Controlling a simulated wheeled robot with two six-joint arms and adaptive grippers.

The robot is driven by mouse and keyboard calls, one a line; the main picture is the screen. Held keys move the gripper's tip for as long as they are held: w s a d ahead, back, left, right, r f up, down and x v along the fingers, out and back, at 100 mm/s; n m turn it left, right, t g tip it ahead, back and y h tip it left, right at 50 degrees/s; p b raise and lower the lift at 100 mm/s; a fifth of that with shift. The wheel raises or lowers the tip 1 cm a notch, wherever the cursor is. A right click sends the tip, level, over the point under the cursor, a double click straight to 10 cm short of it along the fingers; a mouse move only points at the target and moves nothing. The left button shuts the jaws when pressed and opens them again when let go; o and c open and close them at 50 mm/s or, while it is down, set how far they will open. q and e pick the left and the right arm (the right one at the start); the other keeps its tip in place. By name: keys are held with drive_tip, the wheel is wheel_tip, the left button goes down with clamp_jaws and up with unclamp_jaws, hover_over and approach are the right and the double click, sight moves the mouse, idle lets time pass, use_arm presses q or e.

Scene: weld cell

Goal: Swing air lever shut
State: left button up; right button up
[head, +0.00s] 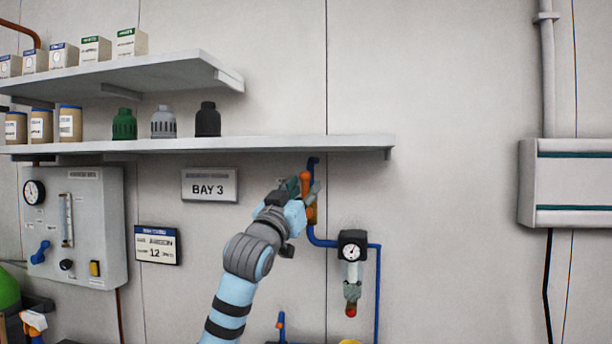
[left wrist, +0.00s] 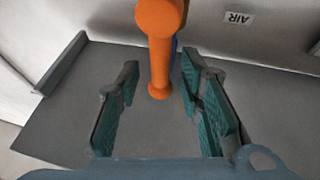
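The air lever (left wrist: 160,60) is orange and shows at the top middle of the left wrist view, its narrow end pointing down between my fingers. In the head view the orange lever (head: 305,184) sits on the blue air pipe (head: 315,236), partly hidden by my gripper. My left gripper (left wrist: 160,100) is open, with teal pads on both sides of the lever's end and gaps at each side. It also shows in the head view (head: 303,189), just under the lower shelf. An AIR label (left wrist: 238,18) is on the wall beside the lever. My right gripper is not seen.
The lower shelf (head: 200,146) runs just above the lever, with several canisters on it. A gauge unit (head: 352,246) hangs right of the lever on the blue pipe. A BAY 3 sign (head: 209,185) is to the left. The wall farther right is clear up to a white box (head: 570,183).

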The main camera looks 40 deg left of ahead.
use_arm(q)
drive_tip(key=shift+x, duration=0.8)
drive_tip(key=shift+f, duration=0.1)
clamp_jaws()
